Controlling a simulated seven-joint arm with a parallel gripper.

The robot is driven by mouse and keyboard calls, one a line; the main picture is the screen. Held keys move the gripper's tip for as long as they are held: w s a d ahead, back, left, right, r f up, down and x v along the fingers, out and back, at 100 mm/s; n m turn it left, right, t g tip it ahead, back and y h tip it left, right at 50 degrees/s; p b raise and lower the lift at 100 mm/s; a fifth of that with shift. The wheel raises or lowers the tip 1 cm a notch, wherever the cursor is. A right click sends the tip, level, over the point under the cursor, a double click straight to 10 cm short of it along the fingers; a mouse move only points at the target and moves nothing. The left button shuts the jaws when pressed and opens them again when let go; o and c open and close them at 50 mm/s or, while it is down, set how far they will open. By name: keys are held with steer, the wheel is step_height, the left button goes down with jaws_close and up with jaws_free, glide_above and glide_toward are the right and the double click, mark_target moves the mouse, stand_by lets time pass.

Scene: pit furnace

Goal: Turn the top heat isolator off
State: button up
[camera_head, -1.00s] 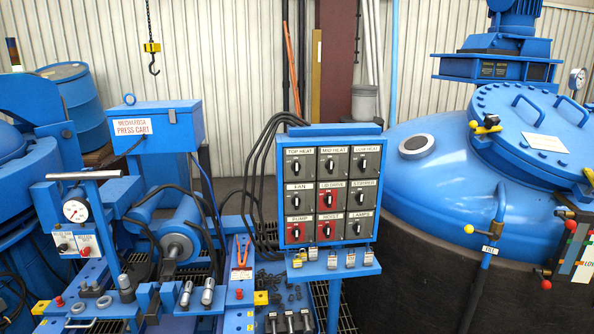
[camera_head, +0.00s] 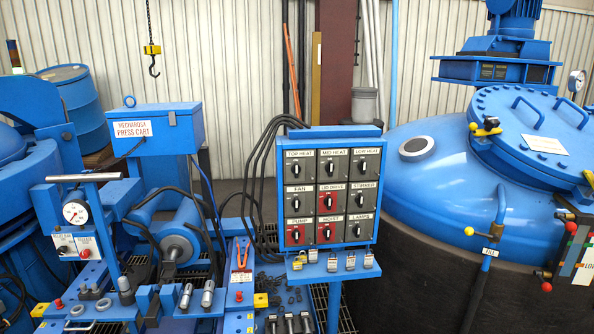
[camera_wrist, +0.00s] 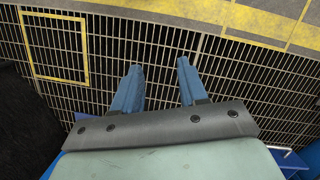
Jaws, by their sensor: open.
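The top heat isolator (camera_head: 297,169) is a black rotary switch on a dark plate labelled TOP HEAT. It sits at the upper left of the blue switch panel (camera_head: 280,190) in the head view. Its white-marked knob looks upright; its exact setting is too small to read. My gripper (camera_wrist: 154,68) shows only in the wrist view. Its two blue fingers are apart with nothing between them, above a floor grating. The panel is not in the wrist view, and my gripper is not in the head view.
Mid heat (camera_head: 329,168) and low heat (camera_head: 366,167) isolators share the top row, with more switches below. A press cart (camera_head: 167,130) stands left and a large blue vessel (camera_head: 440,190) right. Black cables run along the panel's left side.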

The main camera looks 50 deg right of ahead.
steer(key=w+d+r+m+t+h, duration=0.1)
steer(key=w+d+r+m+t, duration=0.15)
steer(key=d+r, duration=0.5)
steer(key=w+d+r+m+t, duration=0.1)
steer(key=w+d+r, duration=0.3)
steer(key=d+r, duration=0.3)
steer(key=t+h, duration=1.2)
steer(key=h, duration=0.1)
glide_toward(297, 168)
steer(key=shift+m, duration=0.25)
steer(key=x, duration=0.9)
steer(key=shift+w+d, duration=0.15)
steer(key=shift+w, duration=0.05)
steer(key=shift+c, duration=0.4)
jaws_close()
